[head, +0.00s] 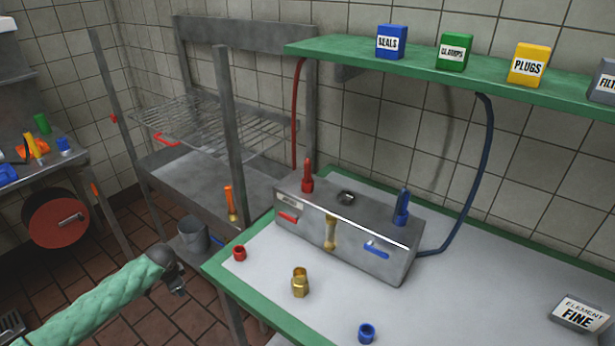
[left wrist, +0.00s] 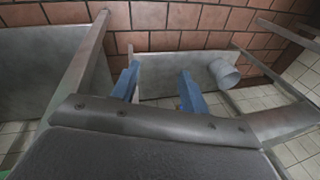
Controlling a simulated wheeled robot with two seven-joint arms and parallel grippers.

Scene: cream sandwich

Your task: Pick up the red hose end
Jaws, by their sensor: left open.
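A red hose (head: 295,115) hangs from the green shelf and drops behind the metal box (head: 345,240); its lower end is hidden there. A red fitting (head: 307,178) stands upright on the box's left top. An orange-red piece with a brass tip (head: 231,203) is upright left of the box; I cannot tell whether it joins a hose. My left gripper (head: 176,282) is off the table's left edge, apart from all of these. Its blue fingers are spread and empty in the left wrist view (left wrist: 158,88). My right gripper is not in view.
A red cap (head: 239,253), a brass fitting (head: 300,283) and a blue cap (head: 366,333) stand on the green-edged table (head: 480,290). A blue hose (head: 485,150) hangs at right. A grey post (head: 229,130) and a bucket (head: 192,236) are left of the table.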

